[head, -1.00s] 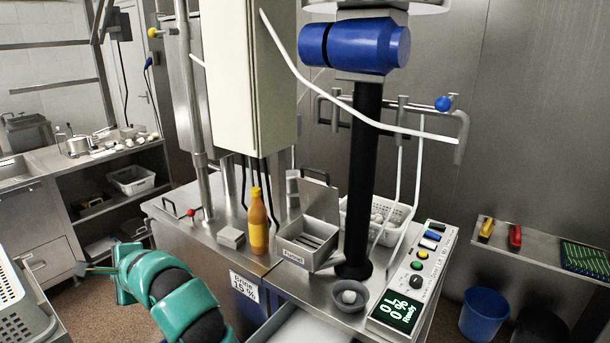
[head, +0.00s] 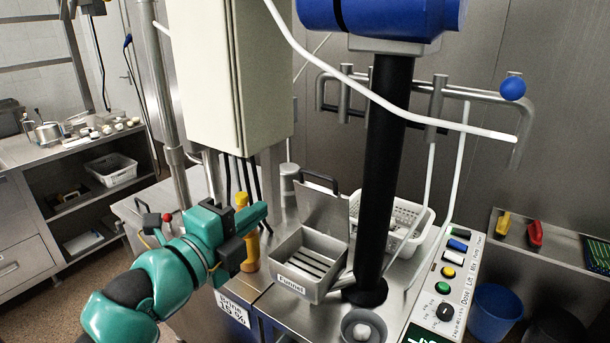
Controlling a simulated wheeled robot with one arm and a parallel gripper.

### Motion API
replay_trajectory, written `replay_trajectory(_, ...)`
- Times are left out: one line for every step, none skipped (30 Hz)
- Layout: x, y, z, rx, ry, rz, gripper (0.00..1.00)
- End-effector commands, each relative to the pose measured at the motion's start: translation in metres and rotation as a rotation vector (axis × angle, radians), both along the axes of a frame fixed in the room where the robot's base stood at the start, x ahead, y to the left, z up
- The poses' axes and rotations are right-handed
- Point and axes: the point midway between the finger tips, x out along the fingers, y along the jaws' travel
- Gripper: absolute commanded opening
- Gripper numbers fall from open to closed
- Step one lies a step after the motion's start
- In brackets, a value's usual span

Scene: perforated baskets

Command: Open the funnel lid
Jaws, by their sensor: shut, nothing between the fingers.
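The funnel (head: 292,284) is a square metal box with a slotted bottom and a "Funnel" label, standing on the steel worktop. Its lid (head: 322,212) stands raised at the back edge, tilted slightly back, with a dark handle (head: 318,181) along its top. The inside of the funnel is exposed. My teal gripper (head: 262,211) is shut and empty. In the picture it is left of the lid and in front of the orange bottle. It appears apart from the lid and handle.
The orange bottle (head: 250,253) stands left of the funnel, partly hidden by my gripper. A black column (head: 384,170) rises right of it. A white perforated basket (head: 405,243) is behind the column. A small grey bowl (head: 346,328) and a control panel (head: 445,290) are at the front right.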

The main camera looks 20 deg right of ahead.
Motion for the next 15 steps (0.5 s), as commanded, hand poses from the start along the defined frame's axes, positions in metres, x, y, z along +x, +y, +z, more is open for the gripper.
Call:
replay_trajectory(-0.003, -0.004, 0.000, 0.001, 0.001, -0.017, 0.00)
replay_trajectory(-0.005, -0.006, -0.001, 0.001, 0.004, -0.025, 0.00)
replay_trajectory(-0.003, -0.007, -0.002, 0.000, 0.015, -0.024, 0.00)
replay_trajectory(-0.002, -0.008, -0.001, -0.001, 0.016, -0.023, 0.00)
replay_trajectory(-0.001, -0.009, -0.001, -0.002, 0.017, -0.023, 0.00)
replay_trajectory(0.001, -0.012, -0.001, -0.002, 0.017, -0.024, 0.00)
replay_trajectory(0.003, -0.014, -0.001, -0.003, 0.018, -0.023, 0.00)
replay_trajectory(0.005, -0.017, -0.001, -0.003, 0.018, -0.022, 0.00)
replay_trajectory(0.009, -0.021, -0.001, -0.003, 0.018, -0.022, 0.00)
replay_trajectory(0.011, -0.024, 0.000, -0.003, 0.018, -0.022, 0.00)
replay_trajectory(0.013, -0.028, 0.000, -0.003, 0.017, -0.024, 0.00)
replay_trajectory(0.017, -0.033, 0.000, -0.004, 0.017, -0.023, 0.00)
replay_trajectory(0.020, -0.036, 0.000, -0.005, 0.016, -0.024, 0.00)
replay_trajectory(0.023, -0.040, 0.000, -0.004, 0.017, -0.022, 0.00)
replay_trajectory(0.027, -0.045, 0.000, -0.003, 0.017, -0.022, 0.00)
